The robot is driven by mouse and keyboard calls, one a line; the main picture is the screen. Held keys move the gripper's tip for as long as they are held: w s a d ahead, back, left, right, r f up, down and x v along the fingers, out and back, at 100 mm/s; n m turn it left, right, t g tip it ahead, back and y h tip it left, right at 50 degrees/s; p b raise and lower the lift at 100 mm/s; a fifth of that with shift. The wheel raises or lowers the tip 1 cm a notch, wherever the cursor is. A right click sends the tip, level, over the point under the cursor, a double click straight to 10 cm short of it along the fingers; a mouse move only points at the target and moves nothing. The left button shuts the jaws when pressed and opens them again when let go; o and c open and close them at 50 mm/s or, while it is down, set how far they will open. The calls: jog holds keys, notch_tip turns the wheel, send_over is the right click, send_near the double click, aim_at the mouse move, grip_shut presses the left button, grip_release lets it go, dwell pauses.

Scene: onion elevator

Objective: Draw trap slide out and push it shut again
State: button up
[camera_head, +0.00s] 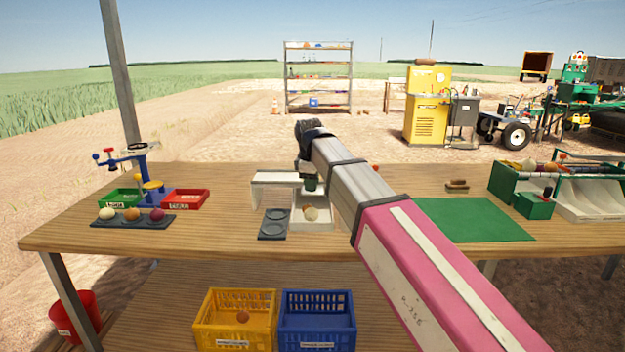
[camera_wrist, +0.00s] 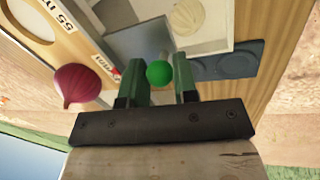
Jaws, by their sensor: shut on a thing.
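My gripper (camera_head: 309,184) reaches down over the table beside a white box-like stand (camera_head: 275,178). In the wrist view my gripper (camera_wrist: 161,80) has its two green fingers on either side of a round green knob (camera_wrist: 159,73) and is shut on it. A flat grey plate (camera_wrist: 140,42) lies just beyond the knob and looks like the trap slide. How far the slide is drawn out I cannot tell. A pale onion (camera_head: 311,213) lies in a white tray (camera_head: 324,226) below the gripper. The knob is hidden in the head view.
A red onion (camera_wrist: 78,85) shows near a panel marked 55 (camera_wrist: 68,45). A dark tray with round hollows (camera_head: 273,224) is empty. A three-hollow tray (camera_head: 132,219) holds onions at left. A green mat (camera_head: 470,219) lies clear at right.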

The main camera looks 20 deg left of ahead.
jog(key=shift+w+a, duration=0.3)
jog(key=shift+w, duration=0.65)
jog(key=shift+w+a, duration=0.3)
jog(key=shift+w, duration=0.6)
jog(key=o, duration=1.1)
jog(key=shift+c, duration=0.2)
jog(key=shift+r, duration=0.1)
jog(key=shift+r, duration=2.9)
